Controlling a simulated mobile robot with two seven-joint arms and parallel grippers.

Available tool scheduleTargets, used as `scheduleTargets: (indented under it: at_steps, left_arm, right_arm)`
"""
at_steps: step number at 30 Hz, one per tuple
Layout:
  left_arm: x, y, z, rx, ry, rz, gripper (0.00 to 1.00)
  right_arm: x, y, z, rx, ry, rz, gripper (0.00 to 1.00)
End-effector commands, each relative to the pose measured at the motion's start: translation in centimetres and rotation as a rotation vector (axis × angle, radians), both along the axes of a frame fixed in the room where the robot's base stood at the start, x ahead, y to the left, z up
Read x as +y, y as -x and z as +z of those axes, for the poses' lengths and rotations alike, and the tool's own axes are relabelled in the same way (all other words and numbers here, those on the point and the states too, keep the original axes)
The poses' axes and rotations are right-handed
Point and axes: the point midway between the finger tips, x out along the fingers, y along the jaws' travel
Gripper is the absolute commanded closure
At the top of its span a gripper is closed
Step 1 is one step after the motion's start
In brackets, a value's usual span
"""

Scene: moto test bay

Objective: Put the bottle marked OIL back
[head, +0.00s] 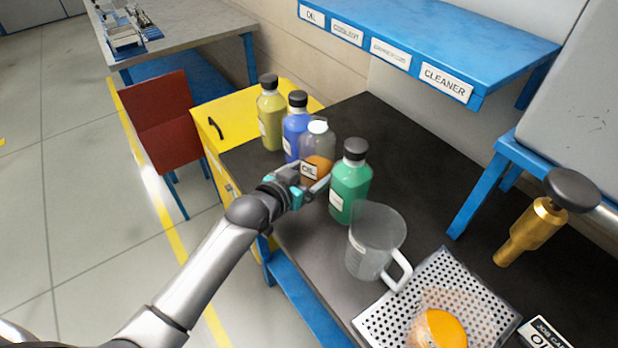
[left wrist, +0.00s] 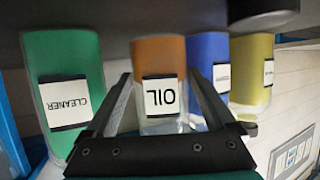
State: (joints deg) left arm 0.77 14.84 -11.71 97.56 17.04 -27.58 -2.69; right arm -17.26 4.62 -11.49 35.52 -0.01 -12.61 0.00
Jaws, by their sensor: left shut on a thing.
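The OIL bottle (head: 318,165) is clear, with orange liquid and a white cap. It is upright at the dark bench, in the row between the blue bottle (head: 296,125) and the green bottle (head: 351,185). My left gripper (head: 312,183) is shut on it. In the left wrist view, which is upside down, the OIL bottle (left wrist: 160,60) is between the fingers with its label facing the camera. I cannot tell if its base touches the bench. The blue shelf (head: 430,35) above carries name labels, with the OIL label (head: 312,15) at its left end. My right gripper is not in view.
A yellow bottle (head: 270,115) stands at the row's far end. A clear jug (head: 375,245) stands in front of the green bottle, beside a perforated tray (head: 385,320) with an orange-topped thing. A brass tool (head: 530,235) is at the right. The shelf top looks clear.

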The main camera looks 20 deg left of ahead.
Motion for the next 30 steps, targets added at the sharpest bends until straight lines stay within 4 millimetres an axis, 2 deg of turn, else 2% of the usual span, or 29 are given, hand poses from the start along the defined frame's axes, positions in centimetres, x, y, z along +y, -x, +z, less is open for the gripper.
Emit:
scheduleTargets:
  at_steps: [15,16,19,30]
  left_arm:
    - [0.00,-0.07,-0.97,-0.004,0.001,0.001,1.00]
    - [0.00,0.00,-1.07,0.000,0.000,0.000,0.09]
    - [0.01,-0.01,-1.04,0.000,0.000,0.000,0.00]
    - [0.14,0.46,-0.37,0.001,0.000,0.000,0.00]
  right_arm:
    - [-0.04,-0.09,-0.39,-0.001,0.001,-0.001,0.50]
    - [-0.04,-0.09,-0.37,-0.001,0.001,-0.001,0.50]
    - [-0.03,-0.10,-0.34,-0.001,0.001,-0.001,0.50]
    - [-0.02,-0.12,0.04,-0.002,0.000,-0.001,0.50]
